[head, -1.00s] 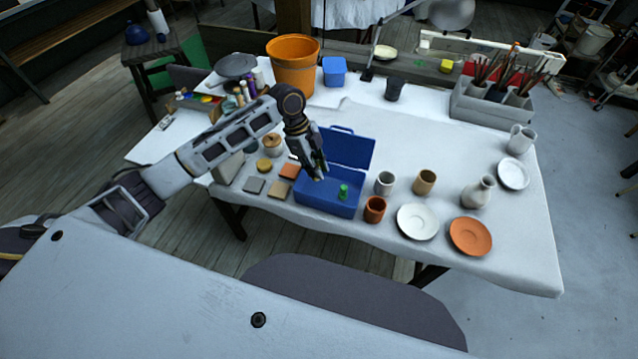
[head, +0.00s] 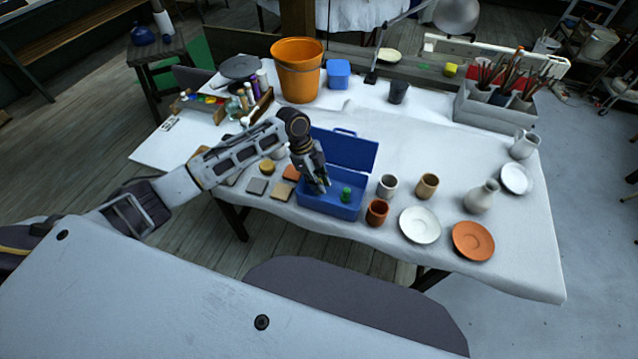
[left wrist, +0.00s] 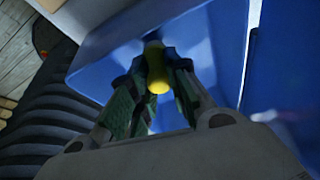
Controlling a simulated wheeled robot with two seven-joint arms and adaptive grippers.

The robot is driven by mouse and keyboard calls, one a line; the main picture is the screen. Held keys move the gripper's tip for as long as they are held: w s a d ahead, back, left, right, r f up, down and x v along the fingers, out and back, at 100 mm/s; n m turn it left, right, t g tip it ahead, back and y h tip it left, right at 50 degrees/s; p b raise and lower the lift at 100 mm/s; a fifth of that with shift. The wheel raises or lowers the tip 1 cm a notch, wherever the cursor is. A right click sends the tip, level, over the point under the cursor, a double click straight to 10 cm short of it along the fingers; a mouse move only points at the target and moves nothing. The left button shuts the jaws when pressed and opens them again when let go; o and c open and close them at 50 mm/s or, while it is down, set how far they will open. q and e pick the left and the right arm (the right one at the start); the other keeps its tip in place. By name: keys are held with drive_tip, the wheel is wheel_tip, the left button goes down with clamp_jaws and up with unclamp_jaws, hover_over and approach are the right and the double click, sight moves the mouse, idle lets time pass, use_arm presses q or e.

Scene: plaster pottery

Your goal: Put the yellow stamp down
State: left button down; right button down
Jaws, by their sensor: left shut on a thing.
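The yellow stamp (left wrist: 157,72) shows in the left wrist view, pinched between the two fingers of my left gripper (head: 320,187). In the head view the fingers hide the stamp. The gripper points down into the left part of the open blue box (head: 334,206), its tips at about rim height or lower. A green stamp (head: 346,194) stands in the box to the right of the gripper. I cannot tell whether the yellow stamp touches the box floor. My right gripper is in neither view.
The box's raised lid (head: 352,150) stands behind the gripper. A terracotta cup (head: 377,212) and a grey cup (head: 387,186) stand close to its right. Square tiles (head: 282,191) lie to its left. The cloth behind the cups is mostly clear.

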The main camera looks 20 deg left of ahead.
use_arm(q)
drive_tip(key=shift+f, duration=0.45)
drive_tip(key=shift+f, duration=0.1)
drive_tip(key=c, duration=1.4)
unclamp_jaws()
drive_tip(key=shift+o, duration=0.2)
drive_tip(key=v, duration=1.2)
